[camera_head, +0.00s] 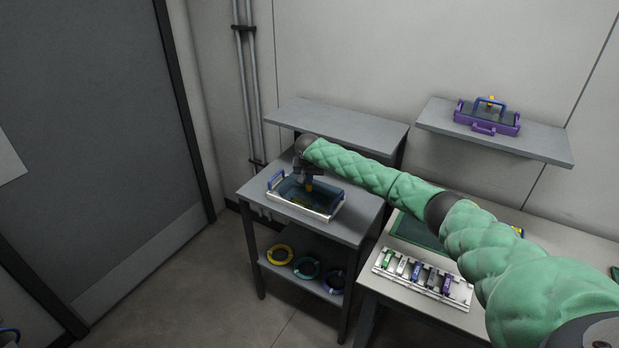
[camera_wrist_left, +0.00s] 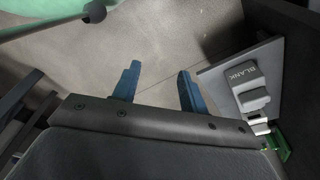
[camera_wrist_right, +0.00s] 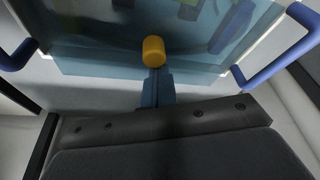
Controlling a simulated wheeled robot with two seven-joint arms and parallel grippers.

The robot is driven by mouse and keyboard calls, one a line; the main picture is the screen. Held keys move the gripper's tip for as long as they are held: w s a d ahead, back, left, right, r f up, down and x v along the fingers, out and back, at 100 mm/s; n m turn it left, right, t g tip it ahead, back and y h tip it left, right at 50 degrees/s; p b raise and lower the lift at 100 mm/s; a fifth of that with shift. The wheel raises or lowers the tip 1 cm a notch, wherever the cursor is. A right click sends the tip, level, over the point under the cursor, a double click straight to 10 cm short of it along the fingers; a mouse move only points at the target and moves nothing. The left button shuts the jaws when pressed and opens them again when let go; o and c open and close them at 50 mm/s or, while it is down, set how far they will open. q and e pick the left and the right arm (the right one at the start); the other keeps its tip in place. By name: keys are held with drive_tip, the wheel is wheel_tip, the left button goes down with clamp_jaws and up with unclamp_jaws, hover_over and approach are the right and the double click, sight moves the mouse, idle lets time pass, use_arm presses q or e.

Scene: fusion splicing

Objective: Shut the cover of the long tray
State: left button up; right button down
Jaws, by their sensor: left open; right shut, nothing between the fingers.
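The long tray (camera_head: 318,214) stands on the left grey table; it is silver-white with blue end handles. Its see-through bluish cover (camera_head: 322,194) lies over or close above the tray; I cannot tell whether it is fully down. In the right wrist view the cover (camera_wrist_right: 105,58) bears a yellow knob (camera_wrist_right: 154,52), with a blue handle to either side. My right gripper (camera_head: 308,186) is over the tray, shut and empty. Its fingertips (camera_wrist_right: 156,72) are right by the knob; contact is unclear. My left gripper (camera_wrist_left: 157,70) is open and empty in its wrist view, away from the tray.
A purple tray (camera_head: 487,121) with a blue handle sits on the right wall shelf. A white rack (camera_head: 427,290) with several coloured pieces lies on the right table. A grey block marked BLANK (camera_wrist_left: 247,78) shows near my left gripper.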

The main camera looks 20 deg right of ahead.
sight(306, 189)
use_arm(q)
drive_tip(key=shift+f, duration=0.1)
use_arm(e)
drive_tip(key=shift+s, duration=0.1)
drive_tip(key=shift+s+a, duration=0.1)
drive_tip(key=shift+a, duration=0.05)
drive_tip(key=shift+s+a+p, duration=0.8)
drive_tip(key=shift+a+p, duration=0.15)
drive_tip(key=shift+a, duration=0.1)
use_arm(q)
drive_tip(key=f, duration=0.1)
drive_tip(key=s+a+f, duration=0.1)
drive_tip(key=s+f, duration=0.1)
drive_tip(key=shift+a+f, duration=0.2)
drive_tip(key=shift+a, duration=0.2)
use_arm(e)
drive_tip(key=shift+s+a, duration=0.15)
drive_tip(key=shift+s, duration=0.05)
use_arm(q)
drive_tip(key=shift+w, duration=0.1)
use_arm(e)
drive_tip(key=shift+w, duration=0.1)
